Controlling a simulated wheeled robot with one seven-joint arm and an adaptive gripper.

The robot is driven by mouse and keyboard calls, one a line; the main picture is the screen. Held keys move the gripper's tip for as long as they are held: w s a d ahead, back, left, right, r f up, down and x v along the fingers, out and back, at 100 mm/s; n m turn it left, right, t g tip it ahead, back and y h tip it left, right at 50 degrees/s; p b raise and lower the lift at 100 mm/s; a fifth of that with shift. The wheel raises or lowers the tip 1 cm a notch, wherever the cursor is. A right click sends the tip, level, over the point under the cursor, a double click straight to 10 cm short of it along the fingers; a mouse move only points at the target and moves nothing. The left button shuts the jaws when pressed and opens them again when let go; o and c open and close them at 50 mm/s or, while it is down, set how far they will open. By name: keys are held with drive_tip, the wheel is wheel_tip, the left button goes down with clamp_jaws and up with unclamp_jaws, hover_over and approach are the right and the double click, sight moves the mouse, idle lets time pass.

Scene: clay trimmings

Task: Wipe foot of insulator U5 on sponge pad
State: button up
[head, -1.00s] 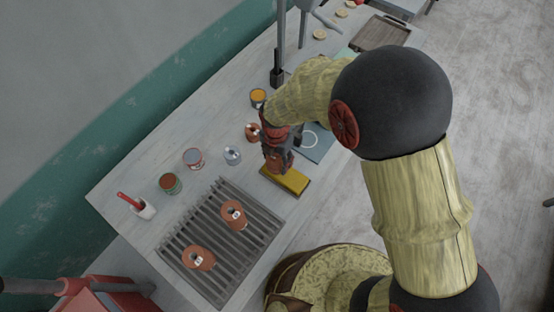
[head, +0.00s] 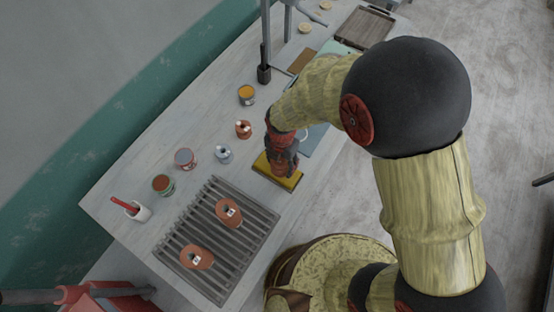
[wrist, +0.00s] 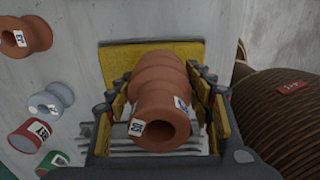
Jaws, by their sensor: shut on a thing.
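My gripper (wrist: 158,105) is shut on a terracotta insulator (wrist: 160,85), with its yellow-lined fingers on both sides. The insulator is ribbed, has a hole in the end facing the wrist camera, and bears a white tag that seems to read U5. The yellow sponge pad (wrist: 150,50) shows behind its far end in the wrist view. In the head view my gripper (head: 283,163) is over the middle of the sponge pad (head: 291,183). The insulator's foot is hidden, so I cannot tell whether it touches the pad.
Two terracotta insulators (head: 229,212) (head: 197,257) sit on the slatted rack (head: 178,240). Behind the pad are another terracotta insulator (head: 243,130), a pale grey one (head: 223,154) and several cans (head: 186,159). A blue mat (head: 316,137) lies beyond the pad.

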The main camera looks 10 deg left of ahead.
drive_tip(key=shift+s+d, duration=0.25)
drive_tip(key=shift+d, duration=0.35)
drive_tip(key=shift+s+d, duration=0.25)
drive_tip(key=shift+d, duration=0.35)
drive_tip(key=shift+w+a, duration=0.5)
drive_tip(key=shift+a, duration=0.75)
drive_tip(key=shift+w+a, duration=0.55)
drive_tip(key=shift+a, duration=0.7)
drive_tip(key=shift+w+a, duration=0.5)
drive_tip(key=shift+a, duration=0.75)
drive_tip(key=shift+s+d, duration=0.5)
drive_tip(key=shift+d, duration=0.75)
drive_tip(key=shift+s+d, duration=0.55)
drive_tip(key=shift+d, duration=0.7)
drive_tip(key=shift+s+d, duration=0.5)
drive_tip(key=shift+d, duration=0.75)
drive_tip(key=shift+w+a, duration=0.5)
drive_tip(key=shift+a, duration=0.75)
drive_tip(key=shift+w+a, duration=0.55)
drive_tip(key=shift+a, duration=0.65)
drive_tip(key=shift+w+a, duration=0.5)
drive_tip(key=shift+a, duration=0.75)
drive_tip(key=shift+r, duration=0.2)
wheel_tip(320, 180, up, 7)
drive_tip(key=p, duration=0.4)
drive_tip(key=shift+f, duration=0.15)
